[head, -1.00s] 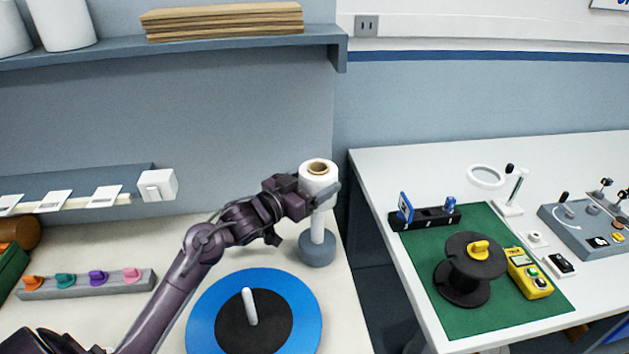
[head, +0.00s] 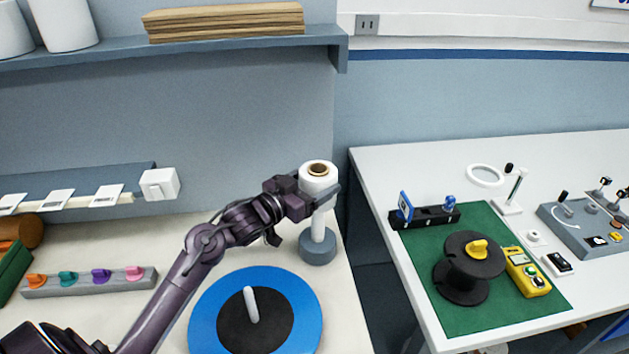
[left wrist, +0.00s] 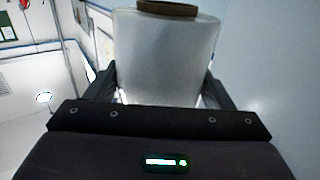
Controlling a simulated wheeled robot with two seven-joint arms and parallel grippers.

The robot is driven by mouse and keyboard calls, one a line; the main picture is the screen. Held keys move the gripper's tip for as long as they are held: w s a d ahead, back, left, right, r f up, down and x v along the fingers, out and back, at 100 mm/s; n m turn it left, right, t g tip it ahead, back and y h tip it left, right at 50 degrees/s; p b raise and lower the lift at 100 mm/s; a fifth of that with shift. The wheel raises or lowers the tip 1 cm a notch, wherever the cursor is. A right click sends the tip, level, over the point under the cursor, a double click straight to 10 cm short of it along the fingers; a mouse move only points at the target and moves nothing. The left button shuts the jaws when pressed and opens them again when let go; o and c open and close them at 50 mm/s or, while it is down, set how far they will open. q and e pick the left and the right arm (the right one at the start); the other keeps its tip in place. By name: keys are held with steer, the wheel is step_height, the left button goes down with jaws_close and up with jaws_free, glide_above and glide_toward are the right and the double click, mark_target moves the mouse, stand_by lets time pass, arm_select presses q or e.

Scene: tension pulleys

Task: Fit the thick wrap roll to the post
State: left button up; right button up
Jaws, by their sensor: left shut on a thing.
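The wrap roll (head: 318,181) is white with a brown core and stands upright. My left gripper (head: 319,196) is shut on its side; in the left wrist view the roll (left wrist: 167,58) fills the space between the two fingers. A white post (head: 317,226) on a round grey base (head: 317,250) stands directly below the roll in the head view. I cannot tell whether the roll is around the post's top or above it. A second, slimmer white post (head: 250,304) stands bare on a black and blue disc (head: 306,312). My right gripper is not in view.
A grey rack of coloured knobs (head: 88,282) lies at the left. A shelf (head: 190,47) runs above. Across a gap, a second table (head: 388,168) carries a green mat (head: 475,322), a black spool (head: 463,285) and a yellow device (head: 527,273).

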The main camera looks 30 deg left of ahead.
arm_select(q)
steer(key=shift+r, duration=0.1)
stand_by(0.7)
steer(key=shift+f, duration=0.2)
steer(key=shift+f+b, duration=0.35)
steer(key=shift+f, duration=0.95)
stand_by(0.4)
steer(key=shift+f, duration=0.2)
steer(key=shift+f+b, duration=0.5)
steer(key=shift+f, duration=0.8)
steer(key=shift+p, duration=0.3)
